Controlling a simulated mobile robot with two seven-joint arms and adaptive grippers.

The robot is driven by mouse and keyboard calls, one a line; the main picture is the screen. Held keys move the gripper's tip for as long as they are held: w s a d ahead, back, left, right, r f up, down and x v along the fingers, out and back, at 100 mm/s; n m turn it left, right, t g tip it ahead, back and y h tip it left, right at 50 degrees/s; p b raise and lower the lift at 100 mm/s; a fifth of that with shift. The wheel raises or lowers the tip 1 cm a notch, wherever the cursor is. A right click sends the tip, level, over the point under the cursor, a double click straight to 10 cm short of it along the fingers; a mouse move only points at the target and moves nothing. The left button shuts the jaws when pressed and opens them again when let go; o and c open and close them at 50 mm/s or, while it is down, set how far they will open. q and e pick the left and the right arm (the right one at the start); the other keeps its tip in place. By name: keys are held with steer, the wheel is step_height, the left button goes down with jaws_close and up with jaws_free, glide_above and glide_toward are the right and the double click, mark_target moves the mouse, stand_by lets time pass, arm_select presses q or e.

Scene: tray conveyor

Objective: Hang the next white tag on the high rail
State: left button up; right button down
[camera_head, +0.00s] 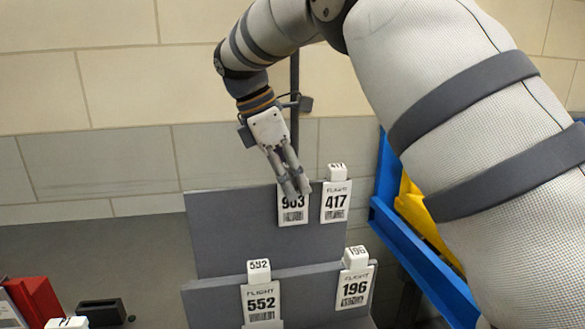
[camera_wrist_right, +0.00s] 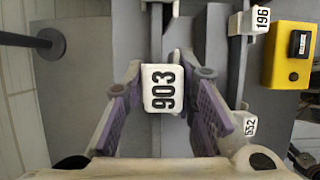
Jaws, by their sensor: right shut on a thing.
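My right gripper (camera_head: 297,188) is shut on the white 903 tag (camera_head: 293,214) at the top edge of the high rail (camera_head: 235,230). In the right wrist view, the 903 clip (camera_wrist_right: 162,88) sits between the two fingers. The fingers cover part of the tag in the head view, and I cannot tell whether the clip is fully seated. A white 417 tag (camera_head: 336,201) hangs just right of it on the same rail. On the lower rail (camera_head: 215,302) hang a white 552 tag (camera_head: 262,302) and a 196 tag (camera_head: 355,287). My left gripper is out of view.
A blue frame (camera_head: 420,245) with a yellow item (camera_head: 412,205) stands at the right. A red object (camera_head: 35,300) and a black box (camera_head: 101,311) are at the lower left. The high rail's left part is bare. A yellow box (camera_wrist_right: 285,75) shows in the wrist view.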

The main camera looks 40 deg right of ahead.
steer(key=shift+f, duration=0.25)
steer(key=c, duration=1.2)
jaws_free()
steer(key=shift+v, duration=6)
